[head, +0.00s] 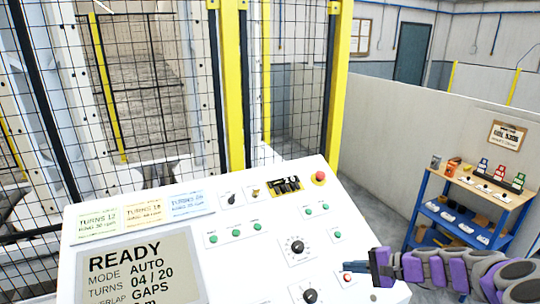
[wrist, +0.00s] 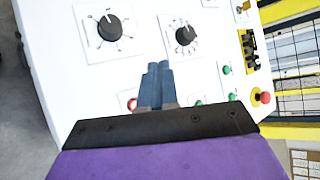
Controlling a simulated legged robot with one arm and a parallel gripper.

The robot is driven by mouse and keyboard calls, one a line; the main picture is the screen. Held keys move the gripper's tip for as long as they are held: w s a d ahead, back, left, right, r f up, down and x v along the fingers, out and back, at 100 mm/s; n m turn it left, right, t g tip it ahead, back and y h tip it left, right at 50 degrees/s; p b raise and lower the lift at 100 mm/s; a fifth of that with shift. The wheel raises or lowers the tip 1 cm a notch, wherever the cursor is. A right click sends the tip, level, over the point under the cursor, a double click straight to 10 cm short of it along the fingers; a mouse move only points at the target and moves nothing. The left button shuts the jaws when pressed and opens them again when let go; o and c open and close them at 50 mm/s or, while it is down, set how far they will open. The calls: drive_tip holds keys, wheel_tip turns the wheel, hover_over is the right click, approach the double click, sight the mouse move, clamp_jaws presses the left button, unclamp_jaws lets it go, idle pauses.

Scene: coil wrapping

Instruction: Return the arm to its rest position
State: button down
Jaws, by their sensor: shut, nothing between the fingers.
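My gripper (head: 356,267) is in the head view at the lower right, over the right edge of the white control panel (head: 255,262). Its fingers are together with nothing between them. My purple and grey arm reaches in from the right edge of the picture. In the wrist view, the gripper (wrist: 158,66) shows as two blue-grey fingers side by side, pointing at the panel face. A red button (wrist: 131,104) is just left of the fingers. Whether the fingertips touch the panel cannot be told.
The panel carries a READY display (head: 135,265), black knobs (head: 297,246), green buttons and a red emergency stop (head: 319,177). A black mesh fence with yellow posts (head: 337,80) stands behind. A blue shelf cart (head: 466,211) stands at right by a low wall.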

drive_tip(key=s+a+r+n+g+h+b, duration=0.1)
drive_tip(key=s+a+r+n+g, duration=0.25)
drive_tip(key=s+a, duration=0.55)
drive_tip(key=s+a+r+n+g+h, duration=0.1)
drive_tip(key=s+a+r+n+g, duration=0.2)
drive_tip(key=s+a+n, duration=0.5)
drive_tip(key=s+d+f+g+h+b, duration=0.1)
drive_tip(key=s+h, duration=0.3)
drive_tip(key=s, duration=0.6)
drive_tip(key=s+d+f+g+h+b, duration=0.1)
drive_tip(key=s+h, duration=0.3)
drive_tip(key=s, duration=0.7)
drive_tip(key=shift+d+f+h, duration=0.4)
drive_tip(key=shift+d+f, duration=0.25)
drive_tip(key=shift+f, duration=0.2)
